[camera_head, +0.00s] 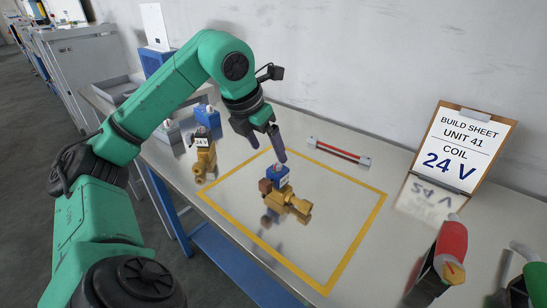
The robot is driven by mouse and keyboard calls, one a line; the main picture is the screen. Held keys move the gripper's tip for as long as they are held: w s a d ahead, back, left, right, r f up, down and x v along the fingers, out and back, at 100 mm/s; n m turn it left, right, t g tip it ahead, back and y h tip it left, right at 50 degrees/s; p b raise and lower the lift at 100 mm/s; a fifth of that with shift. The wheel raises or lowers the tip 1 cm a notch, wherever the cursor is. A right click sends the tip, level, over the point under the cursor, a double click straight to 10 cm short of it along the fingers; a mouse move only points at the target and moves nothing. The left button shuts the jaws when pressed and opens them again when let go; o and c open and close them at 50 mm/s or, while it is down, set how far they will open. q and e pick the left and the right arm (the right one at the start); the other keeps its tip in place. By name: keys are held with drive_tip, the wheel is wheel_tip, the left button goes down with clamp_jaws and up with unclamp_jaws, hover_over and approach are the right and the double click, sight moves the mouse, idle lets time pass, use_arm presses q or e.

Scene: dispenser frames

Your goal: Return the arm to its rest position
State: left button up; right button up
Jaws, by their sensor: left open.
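My left arm comes in from the left, and its gripper (266,143) hangs above the far left part of the yellow-outlined area (359,254). The gripper is open, with nothing seen between its fingers. Just below and right of it, a brass valve (290,201) with a blue coil (278,175) on top stands inside the yellow outline. The gripper looks apart from the coil, though the fingertips come close to it in the picture. My right gripper is not in view.
Another brass valve (204,160) with a "24 V" label stands left of the outline, near a blue coil (207,116). A red bar (338,151) lies behind the outline. A "BUILD SHEET" clipboard (462,147) leans at the right.

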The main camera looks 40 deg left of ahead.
use_arm(q)
drive_tip(key=shift+s+r, duration=0.25)
drive_tip(key=shift+r, duration=0.4)
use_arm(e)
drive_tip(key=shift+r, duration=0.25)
